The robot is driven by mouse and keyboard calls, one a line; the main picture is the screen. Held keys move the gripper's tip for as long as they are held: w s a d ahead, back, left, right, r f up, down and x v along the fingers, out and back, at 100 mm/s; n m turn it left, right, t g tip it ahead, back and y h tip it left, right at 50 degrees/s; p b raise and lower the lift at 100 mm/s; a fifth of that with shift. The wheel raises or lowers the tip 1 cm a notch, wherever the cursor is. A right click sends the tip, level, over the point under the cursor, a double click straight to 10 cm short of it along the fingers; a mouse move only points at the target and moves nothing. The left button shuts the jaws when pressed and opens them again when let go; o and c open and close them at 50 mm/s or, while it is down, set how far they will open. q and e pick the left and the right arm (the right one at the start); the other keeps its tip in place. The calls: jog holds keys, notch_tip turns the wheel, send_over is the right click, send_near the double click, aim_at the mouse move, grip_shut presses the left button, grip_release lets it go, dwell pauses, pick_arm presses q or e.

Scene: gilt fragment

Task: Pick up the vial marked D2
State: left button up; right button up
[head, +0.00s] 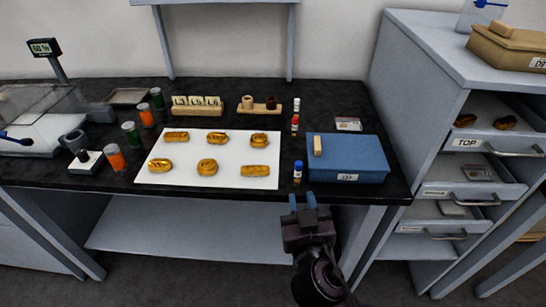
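No label reading D2 is legible at this size. A small blue-capped vial (298,172) stands upright near the table's front edge, left of the blue box. A red-and-white vial (295,123) stands farther back, with a white-topped one (296,104) behind it. Orange and green vials (131,134) stand at the left of the white sheet. My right gripper (302,200) is just in front of the blue-capped vial, its blue fingertips apart and nothing visible between them. My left gripper is out of view.
A blue box (352,165) with a small block on its lid is right of the blue-capped vial. A white sheet (215,145) holds several gilt pieces. Behind are a tile rack (197,110) and a wooden stand (262,109). Open drawers (478,143) jut out at right.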

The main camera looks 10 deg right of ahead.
aim_at(299, 170)
jog(key=shift+m, duration=0.6)
jog(key=shift+w+d+p, duration=0.1)
jog(key=shift+w+d, duration=0.15)
jog(key=shift+w, duration=0.55)
jog(key=shift+w+d+p, duration=0.15)
jog(key=shift+w+d, duration=0.15)
jog(key=shift+w, duration=0.55)
jog(key=shift+w+d+p, duration=0.1)
jog(key=shift+w+d, duration=0.15)
jog(key=shift+w, duration=0.55)
jog(key=w, duration=0.4)
jog(key=shift+w+d+f, duration=0.2)
jog(key=shift+w+d, duration=0.05)
jog(key=shift+d, duration=0.15)
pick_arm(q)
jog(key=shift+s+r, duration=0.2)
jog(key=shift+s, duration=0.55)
pick_arm(e)
grip_shut()
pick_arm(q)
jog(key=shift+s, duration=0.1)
